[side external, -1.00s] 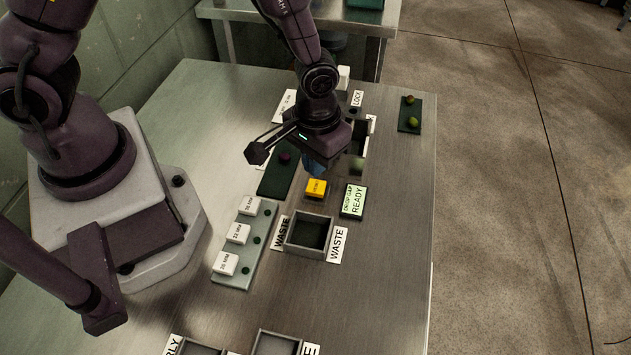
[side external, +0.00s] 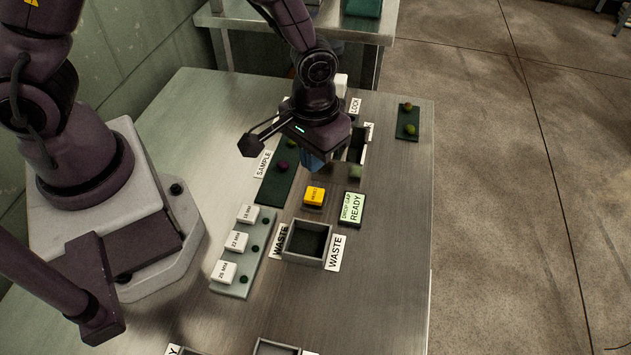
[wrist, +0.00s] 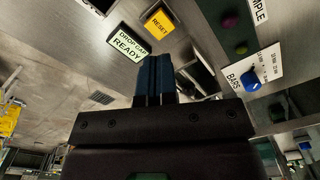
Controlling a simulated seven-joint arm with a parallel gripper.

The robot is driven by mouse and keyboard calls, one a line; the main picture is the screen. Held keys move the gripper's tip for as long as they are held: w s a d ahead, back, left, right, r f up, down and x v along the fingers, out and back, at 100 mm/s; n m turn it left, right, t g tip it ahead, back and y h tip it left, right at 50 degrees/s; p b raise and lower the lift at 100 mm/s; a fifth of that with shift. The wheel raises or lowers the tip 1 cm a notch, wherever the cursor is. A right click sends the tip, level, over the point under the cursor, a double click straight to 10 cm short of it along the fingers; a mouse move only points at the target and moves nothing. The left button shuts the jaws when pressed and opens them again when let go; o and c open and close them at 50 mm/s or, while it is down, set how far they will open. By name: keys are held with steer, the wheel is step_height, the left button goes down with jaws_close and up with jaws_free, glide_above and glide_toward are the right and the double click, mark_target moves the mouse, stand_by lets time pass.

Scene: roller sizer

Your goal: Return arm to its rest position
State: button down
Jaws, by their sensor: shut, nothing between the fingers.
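My gripper (side external: 312,160) hangs over the far part of the steel bench, behind the yellow RESET button (side external: 314,194). Its blue fingers show in the wrist view (wrist: 154,76), together and with nothing between them. The gripper is clear of the button. The DROP GAP READY sign (side external: 351,208) is lit pale green to the right of the button. My arm bends down from the top of the side view. The gripper partly hides the dark open channel behind it.
A grey WASTE bin (side external: 326,257) stands in front of the button. A strip with white size buttons (side external: 236,241) lies left of it. A dark green SAMPLE strip (side external: 271,187) holds a purple ball (side external: 282,167). A small green tray (side external: 408,132) stands at right. The bench's right front is clear.

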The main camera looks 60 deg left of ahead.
steer(key=shift+s+a+m, duration=0.1)
steer(key=shift+s+m, duration=0.2)
steer(key=shift+s, duration=0.05)
steer(key=s+a+r+t, duration=0.2)
steer(key=s+a+r, duration=0.1)
steer(key=r, duration=0.5)
steer(key=s+a+r+m+t, duration=0.1)
steer(key=s+a+r, duration=0.2)
steer(key=r, duration=0.5)
steer(key=s+a+r+m+t, duration=0.1)
steer(key=s+a+r+t, duration=0.1)
steer(key=r, duration=0.7)
steer(key=shift+s+a+t, duration=0.3)
steer(key=shift+s+a, duration=0.5)
steer(key=shift+s, duration=0.25)
steer(key=shift+r, duration=0.1)
